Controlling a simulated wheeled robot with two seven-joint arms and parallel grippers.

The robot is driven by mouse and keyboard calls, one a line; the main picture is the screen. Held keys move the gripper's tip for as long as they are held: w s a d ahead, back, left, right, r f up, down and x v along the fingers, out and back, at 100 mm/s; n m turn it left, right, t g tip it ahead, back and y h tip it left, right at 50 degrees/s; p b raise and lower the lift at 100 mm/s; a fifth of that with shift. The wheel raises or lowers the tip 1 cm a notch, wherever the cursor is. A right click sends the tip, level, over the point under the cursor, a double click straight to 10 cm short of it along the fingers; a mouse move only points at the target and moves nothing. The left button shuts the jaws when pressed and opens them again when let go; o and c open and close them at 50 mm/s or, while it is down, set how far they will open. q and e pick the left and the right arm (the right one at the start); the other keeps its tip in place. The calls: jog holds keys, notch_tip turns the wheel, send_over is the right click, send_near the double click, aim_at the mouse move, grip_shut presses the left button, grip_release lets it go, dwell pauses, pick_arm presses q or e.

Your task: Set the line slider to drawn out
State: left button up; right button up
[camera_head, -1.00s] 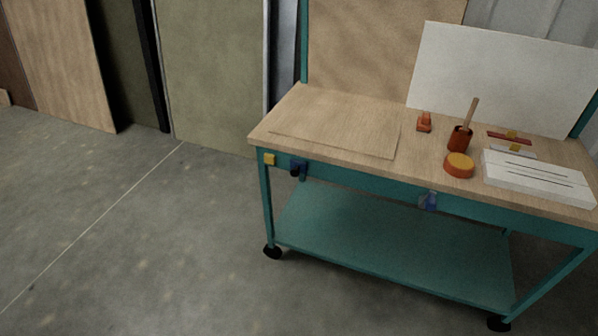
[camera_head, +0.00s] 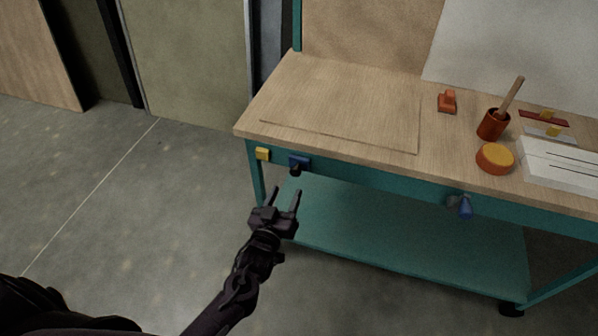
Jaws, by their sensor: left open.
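My left gripper (camera_head: 286,192) is open and empty, its two dark fingers pointing up just below the front left of the workbench. A small blue block with a dark knob (camera_head: 298,163) sits on the bench's teal front rail, slightly above and apart from the fingertips. A yellow block (camera_head: 263,154) is on the same rail to its left, and a blue handle-like piece (camera_head: 463,205) is farther right. On the top, a red strip (camera_head: 530,116) and a pale strip (camera_head: 537,133) each carry a yellow piece. I cannot tell which part is the line slider. My right gripper is not in view.
The wooden bench top (camera_head: 345,105) is mostly bare at left. An orange block (camera_head: 447,103), a red cup with a stick (camera_head: 492,125), a round orange-yellow tin (camera_head: 495,159) and a white slotted block (camera_head: 565,165) stand at right. A teal lower shelf (camera_head: 400,225) lies below. Floor at left is clear.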

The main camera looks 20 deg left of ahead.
aim_at(295, 174)
pick_arm(q)
jog(key=w, duration=0.6)
jog(key=shift+w+d, duration=0.1)
jog(key=shift+w, duration=0.15)
grip_shut()
